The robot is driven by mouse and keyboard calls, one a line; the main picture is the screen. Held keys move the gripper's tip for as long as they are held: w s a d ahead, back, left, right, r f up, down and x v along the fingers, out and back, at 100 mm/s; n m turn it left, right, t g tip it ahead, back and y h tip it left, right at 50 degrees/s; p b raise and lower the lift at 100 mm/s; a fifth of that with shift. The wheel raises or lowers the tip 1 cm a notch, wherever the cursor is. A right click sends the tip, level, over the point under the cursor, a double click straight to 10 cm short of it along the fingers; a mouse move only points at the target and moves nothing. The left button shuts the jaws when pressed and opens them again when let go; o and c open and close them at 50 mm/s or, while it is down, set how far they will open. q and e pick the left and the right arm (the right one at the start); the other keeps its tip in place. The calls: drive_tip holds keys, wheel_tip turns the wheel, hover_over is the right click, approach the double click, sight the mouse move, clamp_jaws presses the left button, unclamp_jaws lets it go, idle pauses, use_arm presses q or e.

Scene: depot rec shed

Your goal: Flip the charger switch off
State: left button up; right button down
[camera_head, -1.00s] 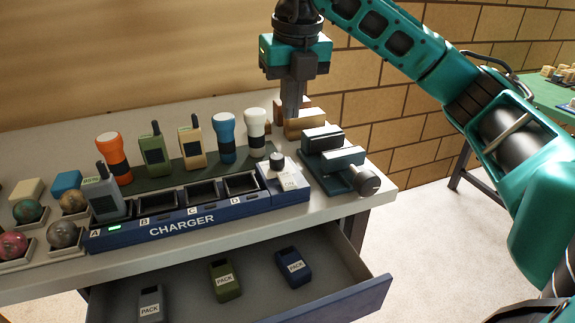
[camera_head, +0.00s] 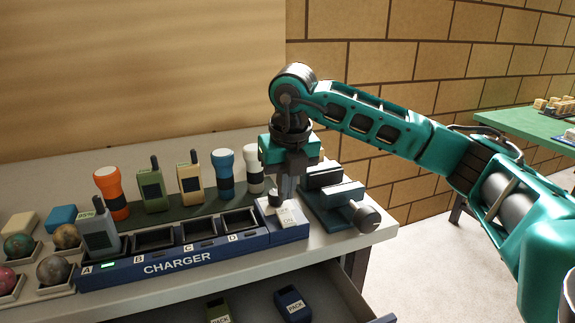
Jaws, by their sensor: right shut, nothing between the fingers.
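The blue charger (camera_head: 180,262) sits on the bench with bays A to D. A grey radio (camera_head: 98,235) stands in bay A by a lit green light, and the other bays look empty. The charger's right end has a pale panel (camera_head: 289,217) with a dark knob and lettering that seems to read ON. The switch itself is small and partly hidden by my gripper. My right gripper (camera_head: 287,194) is shut and empty, pointing down just above or at the back of this panel. I cannot tell whether it touches. My left gripper is out of view.
A teal vise (camera_head: 335,202) stands close right of the panel. Flashlights and radios stand behind the charger, including a white flashlight (camera_head: 255,168) near the gripper. Balls in trays sit at left. An open drawer (camera_head: 335,288) with packs is below.

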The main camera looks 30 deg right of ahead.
sight(287, 217)
drive_tip(key=f, duration=0.3)
drive_tip(key=shift+w+f, duration=0.1)
drive_tip(key=shift+w, duration=0.15)
drive_tip(key=shift+f, duration=0.15)
drive_tip(key=shift+w+f+b, duration=0.2)
drive_tip(key=shift+f+b, duration=0.05)
drive_tip(key=shift+b, duration=0.05)
drive_tip(key=shift+s+f, duration=0.2)
drive_tip(key=shift+s+a, duration=0.15)
drive_tip(key=shift+s, duration=0.5)
drive_tip(key=shift+r, duration=0.15)
